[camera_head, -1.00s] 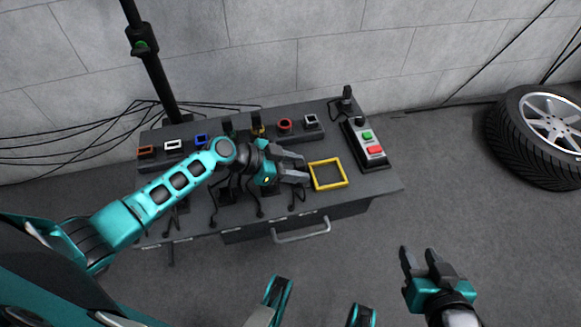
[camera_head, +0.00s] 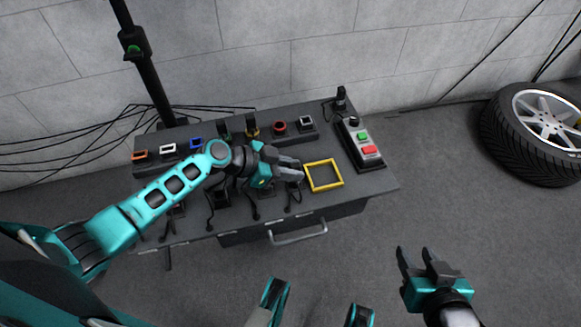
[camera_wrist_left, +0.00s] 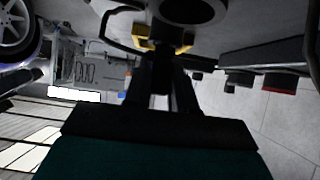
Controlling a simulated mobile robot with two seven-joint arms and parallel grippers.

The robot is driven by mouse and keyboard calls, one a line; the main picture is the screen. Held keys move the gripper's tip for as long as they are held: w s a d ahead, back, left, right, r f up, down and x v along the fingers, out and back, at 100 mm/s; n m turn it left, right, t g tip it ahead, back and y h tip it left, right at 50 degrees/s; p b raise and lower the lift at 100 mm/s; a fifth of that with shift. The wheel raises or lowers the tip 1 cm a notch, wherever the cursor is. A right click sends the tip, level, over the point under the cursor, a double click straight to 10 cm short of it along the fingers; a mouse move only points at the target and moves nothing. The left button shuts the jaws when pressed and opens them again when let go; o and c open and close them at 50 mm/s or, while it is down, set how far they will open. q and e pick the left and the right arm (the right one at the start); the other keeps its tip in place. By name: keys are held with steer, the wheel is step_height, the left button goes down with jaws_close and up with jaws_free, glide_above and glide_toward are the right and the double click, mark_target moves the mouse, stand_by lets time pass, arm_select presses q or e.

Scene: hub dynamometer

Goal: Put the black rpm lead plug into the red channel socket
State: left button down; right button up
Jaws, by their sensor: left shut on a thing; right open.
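My left gripper (camera_head: 291,168) is over the bench, just left of the yellow square frame. It is shut on a small dark thing (camera_wrist_left: 160,82) that shows between its fingers in the left wrist view. This looks like a black plug, but the fingers hide most of it. A round red socket (camera_head: 279,128) stands in the back row, behind the gripper. An orange-red rectangular socket (camera_head: 139,155) is at the row's left end. I cannot tell for sure which is the red channel. My right gripper (camera_head: 417,257) is open and empty over the floor, in front of the bench.
White (camera_head: 168,148), blue (camera_head: 196,143) and grey (camera_head: 306,121) sockets share the row. Several black leads lie along the bench front. The yellow frame (camera_head: 324,176) lies flat beside a box with green and red buttons (camera_head: 363,145). A tyre (camera_head: 535,130) stands at right.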

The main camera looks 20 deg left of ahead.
arm_select(q)
steer(key=shift+r+p, duration=1.15)
steer(key=shift+r, duration=0.6)
steer(key=shift+r+p, duration=1.25)
steer(key=shift+r, duration=0.6)
arm_select(e)
steer(key=shift+r, duration=2.55)
arm_select(q)
steer(key=shift+w+a+b, duration=1.35)
steer(key=shift+w+b, duration=0.35)
steer(key=shift+w, duration=0.35)
steer(key=shift+w+a+b, duration=1.4)
steer(key=shift+w+b, duration=0.3)
steer(key=shift+w, duration=0.3)
steer(key=shift+w+a+b, duration=1.35)
steer(key=shift+w+b, duration=0.35)
steer(key=shift+w, duration=0.35)
steer(key=shift+w+a, duration=0.25)
steer(key=shift+w, duration=0.1)
arm_select(e)
step_height(320, 180, down, 7)
steer(key=a, duration=0.1)
steer(key=shift+w+a+f, duration=0.2)
steer(key=shift+a, duration=0.05)
